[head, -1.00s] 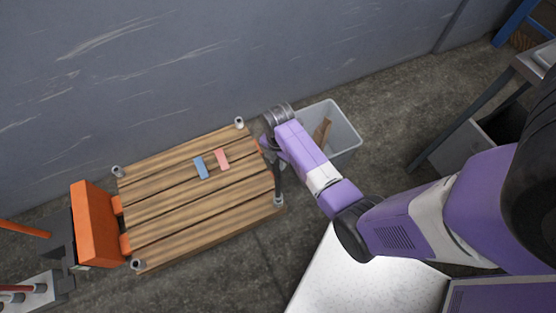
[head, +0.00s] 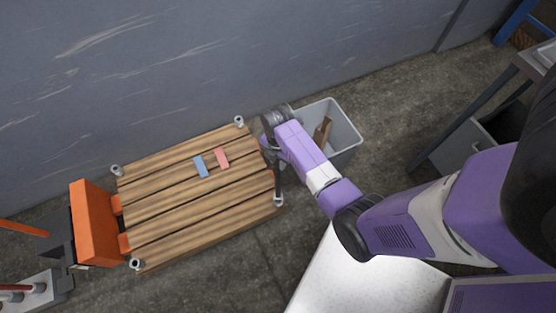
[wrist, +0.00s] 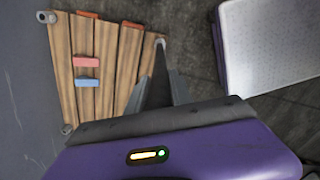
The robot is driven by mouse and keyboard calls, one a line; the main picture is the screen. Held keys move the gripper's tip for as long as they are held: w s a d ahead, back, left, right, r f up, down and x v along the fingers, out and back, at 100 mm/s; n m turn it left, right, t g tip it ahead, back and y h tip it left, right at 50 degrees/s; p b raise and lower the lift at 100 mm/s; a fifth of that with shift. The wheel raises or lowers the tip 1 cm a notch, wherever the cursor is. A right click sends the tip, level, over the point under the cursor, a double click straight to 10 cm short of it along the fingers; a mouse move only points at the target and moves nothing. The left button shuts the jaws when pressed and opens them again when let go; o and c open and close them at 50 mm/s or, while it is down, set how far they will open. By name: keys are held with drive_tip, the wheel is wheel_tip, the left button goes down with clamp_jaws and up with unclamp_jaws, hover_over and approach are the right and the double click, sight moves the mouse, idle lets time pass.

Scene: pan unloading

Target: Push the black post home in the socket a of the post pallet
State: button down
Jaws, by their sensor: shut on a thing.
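The black post (head: 278,180) is upright or nearly so at the right front corner of the wooden post pallet (head: 190,208). Its lower end is at the grey corner socket (head: 278,201); how deep it sits I cannot tell. My gripper (head: 270,147) is shut on the post's upper part, above the pallet's right edge. In the wrist view the dark post (wrist: 160,84) shows between the fingers, in line with the corner socket (wrist: 160,41). No letter on the socket is legible, so I cannot confirm it is a.
Other sockets stand at the pallet's corners (head: 239,121), (head: 116,170), (head: 136,263). A blue block (head: 201,167) and a pink block (head: 222,158) lie on the slats. A grey bin (head: 345,130) stands right of the pallet. An orange jack (head: 96,223) is at the left.

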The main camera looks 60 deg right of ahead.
drive_tip(key=shift+f+b, duration=1.65)
drive_tip(key=shift+f, duration=0.8)
idle(1.5)
drive_tip(key=c, duration=1.1)
unclamp_jaws()
drive_tip(key=shift+o, duration=0.2)
wheel_tip(320, 180, up, 8)
drive_tip(key=p, duration=0.1)
drive_tip(key=shift+a+f, duration=0.1)
